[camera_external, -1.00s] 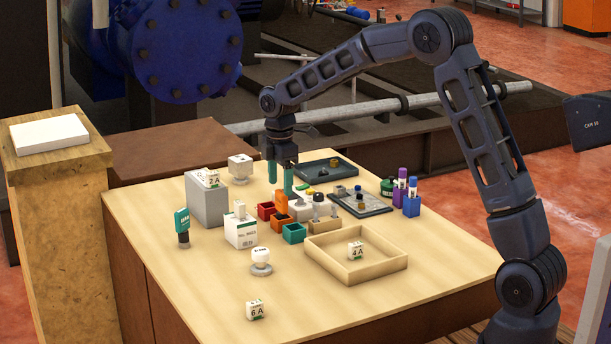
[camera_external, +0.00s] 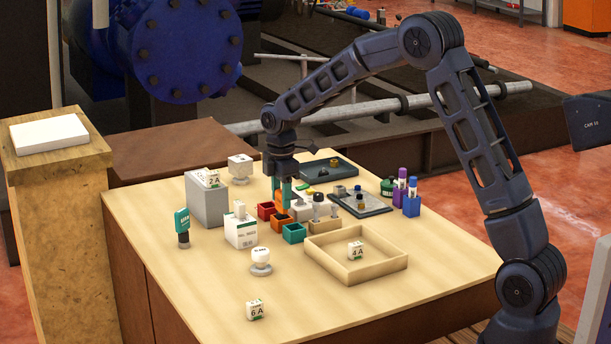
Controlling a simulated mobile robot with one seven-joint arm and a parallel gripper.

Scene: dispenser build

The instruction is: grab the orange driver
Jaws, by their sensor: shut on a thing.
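The orange driver (camera_external: 279,197) stands behind the small open bins, mostly hidden by my gripper's fingers. My gripper (camera_external: 281,195) points down with its teal fingers closed around the driver's upper part. The driver looks upright, and its lower end is hidden behind the bins. I cannot tell whether it is clear of the table.
Red (camera_external: 266,210), orange (camera_external: 281,222) and teal (camera_external: 294,233) bins crowd the front of my gripper. A white box (camera_external: 241,231), a grey block (camera_external: 206,203) and a teal driver (camera_external: 183,223) stand left. A wooden tray (camera_external: 340,272) lies right.

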